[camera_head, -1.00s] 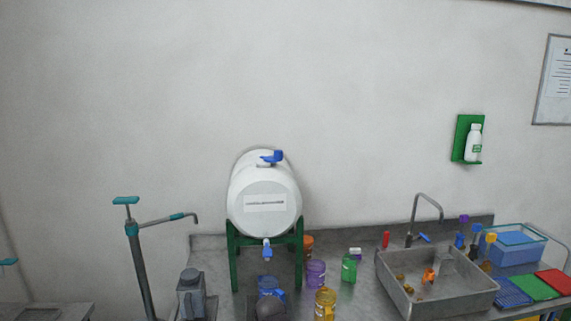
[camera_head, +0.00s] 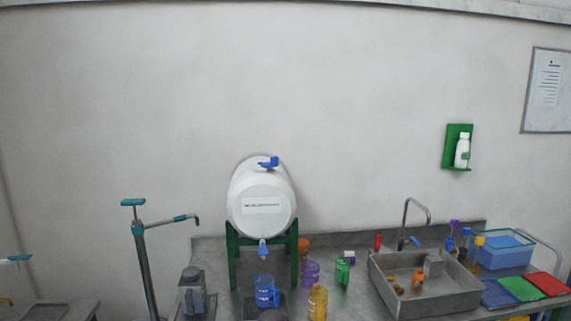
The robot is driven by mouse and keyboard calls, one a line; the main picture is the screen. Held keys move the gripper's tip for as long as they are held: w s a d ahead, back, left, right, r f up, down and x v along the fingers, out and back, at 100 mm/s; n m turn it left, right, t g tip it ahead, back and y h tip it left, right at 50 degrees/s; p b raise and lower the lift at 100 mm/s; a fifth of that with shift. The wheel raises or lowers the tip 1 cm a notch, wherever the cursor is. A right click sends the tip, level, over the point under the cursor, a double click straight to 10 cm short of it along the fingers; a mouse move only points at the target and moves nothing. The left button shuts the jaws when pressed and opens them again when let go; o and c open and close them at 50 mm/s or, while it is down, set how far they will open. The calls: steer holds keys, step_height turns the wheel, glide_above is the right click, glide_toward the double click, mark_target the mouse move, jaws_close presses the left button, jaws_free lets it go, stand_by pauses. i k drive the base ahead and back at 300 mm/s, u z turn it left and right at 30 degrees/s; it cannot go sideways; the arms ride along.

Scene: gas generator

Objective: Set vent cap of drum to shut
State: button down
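The white drum (camera_head: 262,187) lies on its side on a green stand (camera_head: 233,265) at the back of the counter, below the middle of the head view. Its blue vent cap (camera_head: 268,162) is on top, with a lever part pointing to the right. I cannot tell from this distance whether the cap is open or shut. A blue tap (camera_head: 263,247) sits low on the drum's front face. My gripper is not in view.
A metal counter (camera_head: 216,247) holds a blue jug (camera_head: 266,290), several coloured cups and a sink (camera_head: 424,283) with a curved faucet. A hand pump (camera_head: 143,255) stands at the left. The wall above the drum is clear.

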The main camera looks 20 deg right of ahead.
mark_target(274, 162)
steer(key=k, duration=0.35)
steer(key=z, duration=0.3)
steer(key=i, duration=1.2)
steer(key=u, duration=0.4)
